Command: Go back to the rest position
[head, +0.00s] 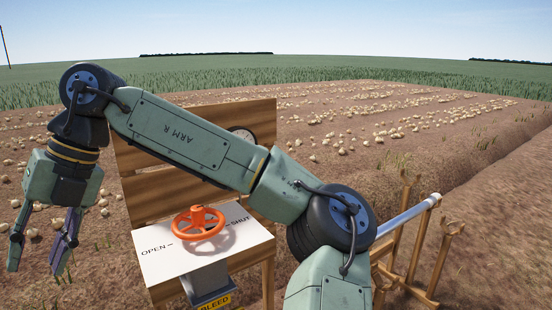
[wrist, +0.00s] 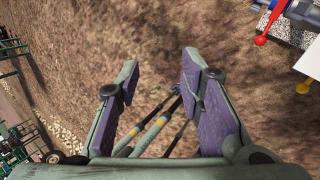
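My gripper (head: 43,240) hangs at the left in the head view, its fingers pointing down. It is to the left of the wooden panel and apart from it. In the wrist view my gripper (wrist: 153,90) shows two fingers with purple pads, spread apart with a clear gap. Nothing is held between the pads. Bare brown soil (wrist: 145,40) shows beyond the fingers. My arm runs from the lower right of the head view across the panel to the upper left.
An orange handwheel (head: 199,222) stands on a white OPEN–SHUT plate (head: 166,268). Behind it is a wooden panel (head: 262,115) with a gauge partly hidden by my arm. A wooden rack (head: 418,245) with a pale pipe (head: 408,214) is at right. Onions lie across the field.

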